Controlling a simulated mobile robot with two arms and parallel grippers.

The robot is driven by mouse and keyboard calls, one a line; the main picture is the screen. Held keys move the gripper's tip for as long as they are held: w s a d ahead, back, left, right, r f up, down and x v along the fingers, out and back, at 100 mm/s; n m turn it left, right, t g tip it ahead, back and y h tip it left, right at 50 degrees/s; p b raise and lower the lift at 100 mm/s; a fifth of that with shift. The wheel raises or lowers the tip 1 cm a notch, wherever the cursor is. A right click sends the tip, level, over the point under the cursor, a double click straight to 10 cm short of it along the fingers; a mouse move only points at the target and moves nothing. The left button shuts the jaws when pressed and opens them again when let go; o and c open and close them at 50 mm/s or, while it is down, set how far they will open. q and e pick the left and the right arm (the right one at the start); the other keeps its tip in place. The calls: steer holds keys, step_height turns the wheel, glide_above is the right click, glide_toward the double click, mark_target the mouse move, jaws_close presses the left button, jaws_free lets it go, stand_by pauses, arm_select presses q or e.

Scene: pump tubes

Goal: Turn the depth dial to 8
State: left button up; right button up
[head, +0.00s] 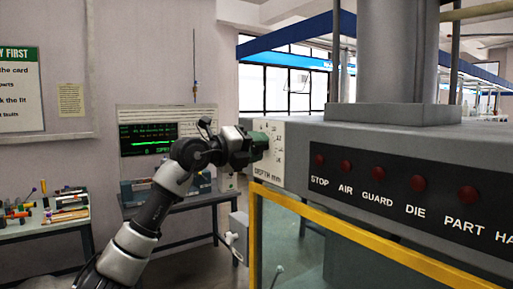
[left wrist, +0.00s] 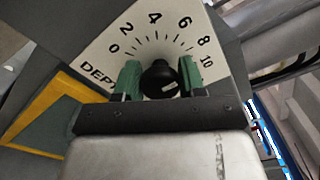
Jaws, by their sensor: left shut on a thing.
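The depth dial's black knob (left wrist: 157,76) is in the middle of the left wrist view, with a small white mark on it. Its white scale plate (left wrist: 150,28) carries the numbers 0 to 10 in an arc; I cannot tell which number the mark points to. My left gripper (left wrist: 159,82) is shut on the knob, one green finger on each side of it. In the head view my left gripper (head: 260,145) is at the white plate (head: 276,172) marked DEPTH mm, and hides the knob. My right gripper is not in view.
The grey press (head: 400,140) fills the right side, with red lamps (head: 345,166) on a black panel. A yellow guard frame (head: 340,236) stands below. A bench with a green screen (head: 148,138) is behind my arm. A tool table (head: 45,228) is at left.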

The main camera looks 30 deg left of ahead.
arm_select(q)
steer(key=o, duration=0.9)
steer(key=shift+s+a+f, duration=0.1)
steer(key=shift+s+a, duration=0.05)
steer(key=shift+s, duration=0.15)
steer(key=b+v, duration=0.5)
steer(key=v, duration=0.5)
steer(key=shift+s, duration=0.1)
